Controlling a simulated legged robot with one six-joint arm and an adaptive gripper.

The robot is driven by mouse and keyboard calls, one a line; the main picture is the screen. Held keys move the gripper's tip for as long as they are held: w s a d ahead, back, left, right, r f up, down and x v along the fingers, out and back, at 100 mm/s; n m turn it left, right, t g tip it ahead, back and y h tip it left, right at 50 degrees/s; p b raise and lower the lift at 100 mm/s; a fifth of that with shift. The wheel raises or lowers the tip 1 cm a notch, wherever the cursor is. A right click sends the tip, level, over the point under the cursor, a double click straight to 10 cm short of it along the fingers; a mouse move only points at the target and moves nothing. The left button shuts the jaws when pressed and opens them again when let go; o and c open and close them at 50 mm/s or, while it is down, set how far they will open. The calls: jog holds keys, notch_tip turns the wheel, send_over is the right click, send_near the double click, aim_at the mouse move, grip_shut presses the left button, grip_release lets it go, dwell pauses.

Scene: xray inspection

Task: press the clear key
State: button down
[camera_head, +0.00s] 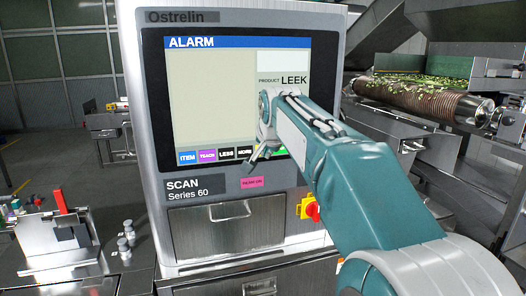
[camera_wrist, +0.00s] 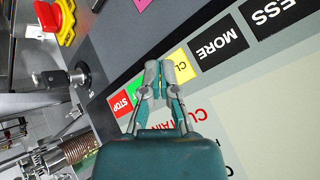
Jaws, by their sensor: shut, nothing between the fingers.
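The clear key (camera_wrist: 183,66) is a yellow square with the letters "CL" showing, low on the panel's screen. It sits between the black MORE key (camera_wrist: 219,46) and a green key (camera_wrist: 135,91) in the wrist view. My gripper (camera_wrist: 157,72) is shut and empty, and its fingertips overlap one side of the yellow key and hide part of it. I cannot tell whether the tips touch the screen. In the head view my gripper (camera_head: 254,163) is in front of the screen's lower edge and hides the clear key.
The screen (camera_head: 205,95) reads ALARM. The key row also holds a LESS key (camera_head: 226,154) and a red STOP key (camera_wrist: 122,104). Below are a pink label (camera_head: 251,183), a red knob on a yellow plate (camera_head: 310,209) and a drawer (camera_head: 226,225). A conveyor roller (camera_head: 430,98) stands at right.

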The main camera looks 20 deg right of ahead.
dwell(0.4)
jog(key=shift+s, duration=0.55)
jog(key=s, duration=0.6)
dwell(0.6)
jog(key=s+a+f+n+g, duration=0.1)
jog(key=s+f+n, duration=0.3)
jog(key=s+f, duration=0.5)
jog(key=s+a+f+n+g+y, duration=0.1)
jog(key=s+a+f+n+g, duration=0.1)
jog(key=s+f, duration=0.8)
jog(key=s+a+n, duration=0.1)
jog(key=s+n, duration=0.1)
jog(key=s, duration=0.6)
jog(key=shift+a+f+n, duration=0.15)
jog(key=shift+n, duration=0.15)
